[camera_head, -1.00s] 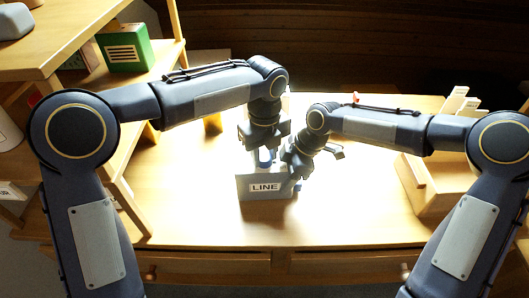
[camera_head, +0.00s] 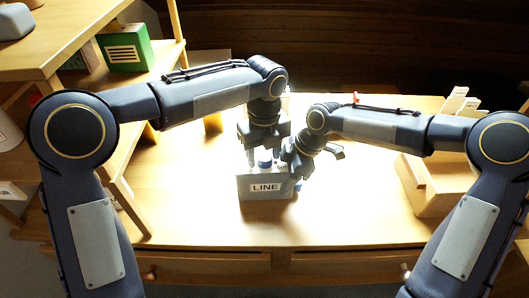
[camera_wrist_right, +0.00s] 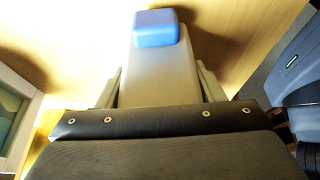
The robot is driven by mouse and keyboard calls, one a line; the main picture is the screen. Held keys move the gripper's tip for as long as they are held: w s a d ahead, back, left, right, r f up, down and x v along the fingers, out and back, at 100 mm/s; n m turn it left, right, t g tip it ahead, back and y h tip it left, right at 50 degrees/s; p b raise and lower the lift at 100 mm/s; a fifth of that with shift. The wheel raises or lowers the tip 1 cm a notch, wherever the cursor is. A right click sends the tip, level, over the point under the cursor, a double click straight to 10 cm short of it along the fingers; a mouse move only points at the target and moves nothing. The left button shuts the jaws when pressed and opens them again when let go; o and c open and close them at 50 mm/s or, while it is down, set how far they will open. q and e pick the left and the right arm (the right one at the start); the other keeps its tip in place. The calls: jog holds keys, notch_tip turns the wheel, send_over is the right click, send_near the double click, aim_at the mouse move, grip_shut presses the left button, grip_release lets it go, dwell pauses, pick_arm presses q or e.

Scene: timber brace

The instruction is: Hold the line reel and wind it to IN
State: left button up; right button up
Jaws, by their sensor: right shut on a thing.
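The line reel is a grey box (camera_head: 249,188) labelled LINE on the table, with small blue parts (camera_head: 264,158) above it. My left gripper (camera_head: 262,147) points down over the box; whether its jaws are closed is hidden. My right gripper (camera_head: 291,166) is at the box's upper right corner, close beside the left one. In the right wrist view, a blue knob (camera_wrist_right: 156,28) shows at the far end of the right gripper's grey jaw area, and the gripper is shut on it. The crank itself is mostly hidden.
A wooden shelf (camera_head: 60,40) with a green box (camera_head: 126,47) stands at the left. A wooden stand (camera_head: 425,185) is at the right of the table (camera_head: 340,215). The table front and middle right are clear. Drawers (camera_head: 210,264) lie below the front edge.

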aim_at(264, 156)
pick_arm(q)
jog(key=shift+d, duration=0.15)
pick_arm(e)
jog(key=shift+s+a, duration=0.1)
pick_arm(q)
jog(key=shift+r, duration=4)
pick_arm(e)
jog(key=o, duration=1.2)
